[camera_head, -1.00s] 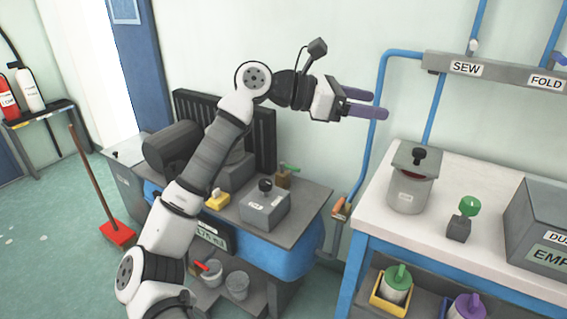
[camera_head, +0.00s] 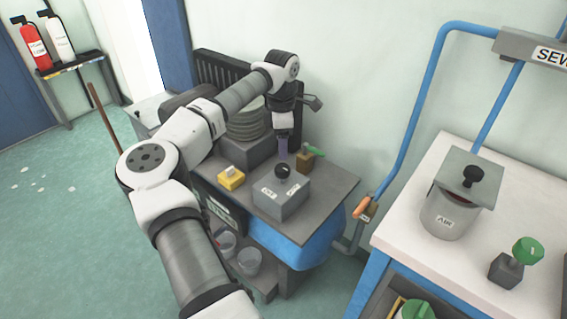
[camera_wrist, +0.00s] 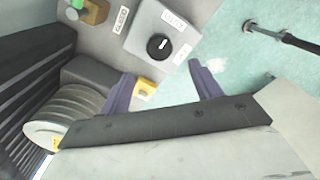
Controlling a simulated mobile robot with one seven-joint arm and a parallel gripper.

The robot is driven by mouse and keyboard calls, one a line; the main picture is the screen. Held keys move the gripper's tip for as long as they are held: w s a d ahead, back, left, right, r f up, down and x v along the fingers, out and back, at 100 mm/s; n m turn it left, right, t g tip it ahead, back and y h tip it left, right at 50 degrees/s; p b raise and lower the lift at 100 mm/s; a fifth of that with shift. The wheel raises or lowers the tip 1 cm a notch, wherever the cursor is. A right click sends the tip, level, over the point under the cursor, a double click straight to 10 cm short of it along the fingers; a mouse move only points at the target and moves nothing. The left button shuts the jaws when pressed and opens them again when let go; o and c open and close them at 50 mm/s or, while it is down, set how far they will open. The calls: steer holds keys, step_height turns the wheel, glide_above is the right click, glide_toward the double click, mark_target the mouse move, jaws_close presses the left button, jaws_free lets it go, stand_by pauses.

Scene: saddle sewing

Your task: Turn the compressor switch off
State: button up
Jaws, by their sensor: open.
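The compressor switch looks to be the black round knob (camera_head: 283,170) on top of a grey box (camera_head: 277,199) with two white labels I cannot read surely. In the wrist view the knob (camera_wrist: 158,46) carries a pale mark and stands between the labels. My gripper (camera_head: 283,147) points down just behind and above the knob. In the wrist view its purple fingers (camera_wrist: 162,86) are spread apart and empty. The knob lies ahead of the fingertips, and I see no contact. One finger mostly hides the other in the head view.
A yellow block with a pale top (camera_head: 231,178) and a green-handled valve (camera_head: 307,157) flank the box on the compressor's grey top (camera_head: 335,185). A ribbed cylinder (camera_head: 247,122) stands behind. An orange-handled valve (camera_head: 363,207) and white table (camera_head: 410,235) are at right.

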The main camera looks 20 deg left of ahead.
mark_target(282, 168)
step_height(282, 168, down, 9)
steer(key=shift+p, duration=0.45)
steer(key=c, duration=1)
